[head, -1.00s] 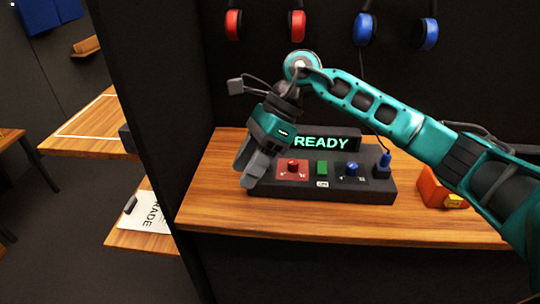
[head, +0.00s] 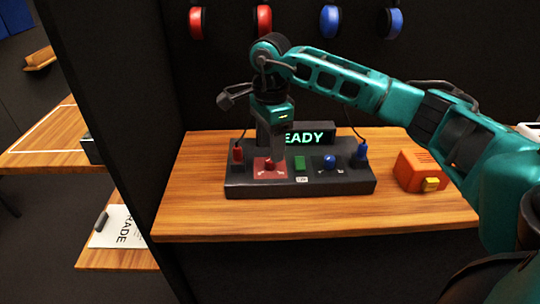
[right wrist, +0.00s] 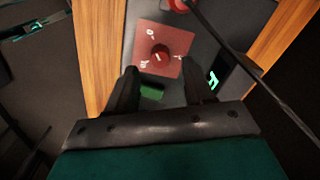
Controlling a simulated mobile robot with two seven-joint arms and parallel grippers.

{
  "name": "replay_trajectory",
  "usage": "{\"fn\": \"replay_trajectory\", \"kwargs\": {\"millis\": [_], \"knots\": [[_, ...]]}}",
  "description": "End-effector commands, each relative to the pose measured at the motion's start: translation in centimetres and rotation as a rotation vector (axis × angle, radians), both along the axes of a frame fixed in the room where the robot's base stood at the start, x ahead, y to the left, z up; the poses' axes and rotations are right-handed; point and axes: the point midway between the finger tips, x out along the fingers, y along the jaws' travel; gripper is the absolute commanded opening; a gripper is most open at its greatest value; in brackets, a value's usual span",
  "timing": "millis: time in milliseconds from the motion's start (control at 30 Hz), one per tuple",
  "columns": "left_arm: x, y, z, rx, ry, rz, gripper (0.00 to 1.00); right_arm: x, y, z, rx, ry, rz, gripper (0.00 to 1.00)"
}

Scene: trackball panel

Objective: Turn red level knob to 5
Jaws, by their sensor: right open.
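The red level knob (head: 269,163) stands on a red square plate (head: 262,174) at the left part of the dark control panel (head: 340,185). In the right wrist view the knob (right wrist: 160,54) shows a white pointer mark, and the plate has small white markings too blurred to read fully. My right gripper (head: 270,150) points down just above and behind the knob. In the right wrist view it (right wrist: 165,80) is open, its fingers apart, with the knob beyond the fingertips and not gripped. My left gripper is not in view.
An orange box (head: 420,172) stands right of the panel. A cable crosses the right wrist view.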

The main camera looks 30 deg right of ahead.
Motion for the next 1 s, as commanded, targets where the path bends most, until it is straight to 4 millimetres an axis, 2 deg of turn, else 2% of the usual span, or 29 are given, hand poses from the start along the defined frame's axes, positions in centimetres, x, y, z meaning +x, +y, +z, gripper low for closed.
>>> {"fn": "replay_trajectory", "kwargs": {"millis": [33,200,567,1000], "knots": [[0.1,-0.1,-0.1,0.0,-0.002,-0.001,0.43,-0.1,0.0,-1.0,0.0,0.003,0.001,0.52],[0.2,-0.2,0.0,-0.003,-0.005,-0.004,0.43,0.0,0.1,-2.7,0.001,0.001,0.002,0.52],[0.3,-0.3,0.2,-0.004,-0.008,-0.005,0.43,0.0,0.1,-3.2,0.002,0.0,0.001,0.52],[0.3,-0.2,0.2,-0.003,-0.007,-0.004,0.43,0.0,0.1,-3.2,0.002,0.0,0.001,0.12]]}}
